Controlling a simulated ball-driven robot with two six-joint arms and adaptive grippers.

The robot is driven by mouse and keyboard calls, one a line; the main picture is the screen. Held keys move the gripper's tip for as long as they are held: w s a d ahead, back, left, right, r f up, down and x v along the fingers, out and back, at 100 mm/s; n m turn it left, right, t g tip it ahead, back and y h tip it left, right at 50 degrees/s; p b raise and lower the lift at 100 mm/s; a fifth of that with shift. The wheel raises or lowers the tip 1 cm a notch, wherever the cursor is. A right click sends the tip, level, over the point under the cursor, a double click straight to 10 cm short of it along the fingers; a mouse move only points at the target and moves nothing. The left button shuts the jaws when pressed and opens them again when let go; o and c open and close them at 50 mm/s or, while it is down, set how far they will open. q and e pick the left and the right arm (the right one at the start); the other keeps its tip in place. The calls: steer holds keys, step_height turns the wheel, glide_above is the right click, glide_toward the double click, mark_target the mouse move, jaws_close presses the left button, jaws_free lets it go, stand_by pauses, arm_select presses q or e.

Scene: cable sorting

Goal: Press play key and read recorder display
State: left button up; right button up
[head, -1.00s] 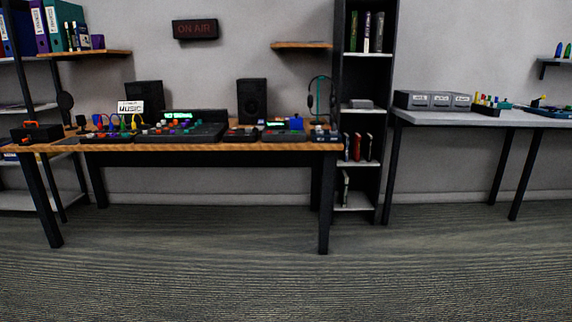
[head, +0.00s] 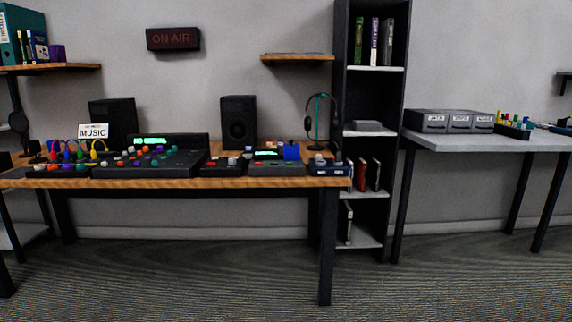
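On the wooden desk (head: 180,183) stands a dark device with a small lit green display (head: 266,153), right of centre; it looks like the recorder (head: 276,169). The display text is too small to read, and no play key can be told apart. A smaller dark unit (head: 222,167) with red and white keys stands just left of it. The mixing console (head: 150,163) with coloured knobs and its own green display stands further left. Neither of my grippers is in view.
A black speaker (head: 238,122) and a headphone stand (head: 318,120) are at the desk's back. A tall dark shelf (head: 355,95) stands right of the desk, then a grey table (head: 470,143) with labelled boxes. The carpet (head: 180,275) in front is clear.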

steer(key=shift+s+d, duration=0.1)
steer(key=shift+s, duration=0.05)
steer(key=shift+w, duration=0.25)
